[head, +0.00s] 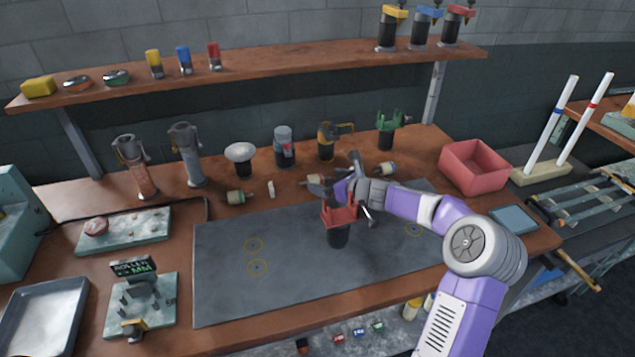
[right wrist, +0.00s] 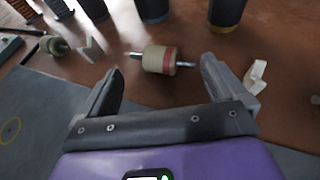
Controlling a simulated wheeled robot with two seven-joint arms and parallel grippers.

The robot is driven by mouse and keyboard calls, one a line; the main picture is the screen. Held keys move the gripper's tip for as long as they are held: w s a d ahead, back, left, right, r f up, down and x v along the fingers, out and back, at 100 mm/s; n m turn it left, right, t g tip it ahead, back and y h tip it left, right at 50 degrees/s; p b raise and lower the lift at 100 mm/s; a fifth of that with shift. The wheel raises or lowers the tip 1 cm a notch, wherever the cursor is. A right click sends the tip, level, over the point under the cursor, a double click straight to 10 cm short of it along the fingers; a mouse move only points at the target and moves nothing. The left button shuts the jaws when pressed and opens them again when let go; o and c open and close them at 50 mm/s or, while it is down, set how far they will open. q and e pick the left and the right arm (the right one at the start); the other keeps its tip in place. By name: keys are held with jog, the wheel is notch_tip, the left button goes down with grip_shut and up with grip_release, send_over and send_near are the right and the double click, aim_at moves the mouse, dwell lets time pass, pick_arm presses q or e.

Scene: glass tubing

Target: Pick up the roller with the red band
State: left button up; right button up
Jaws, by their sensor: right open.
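The roller with the red band (right wrist: 158,60) is cream with metal axle ends and lies on its side on the wooden bench in the right wrist view. It lies just beyond and between the fingertips of my right gripper (right wrist: 160,72), which is open and empty. In the head view a small cream roller (head: 313,180) lies behind the grey mat; its band colour is hard to tell there. My right gripper (head: 335,178) reaches over the mat's back edge close to it. My left gripper is not in view.
A roller with a green band (head: 236,197) lies to the left, another roller (head: 387,168) to the right. Dark-based tools, including a grey one (head: 284,146), stand behind. A red cradle (head: 338,225) stands on the grey mat (head: 220,285), whose left part is clear.

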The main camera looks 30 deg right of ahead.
aim_at(320, 178)
jog(key=x, duration=0.4)
jog(key=shift+w+d+f, duration=0.1)
jog(key=shift+w+d, duration=0.1)
jog(key=shift+c, duration=0.3)
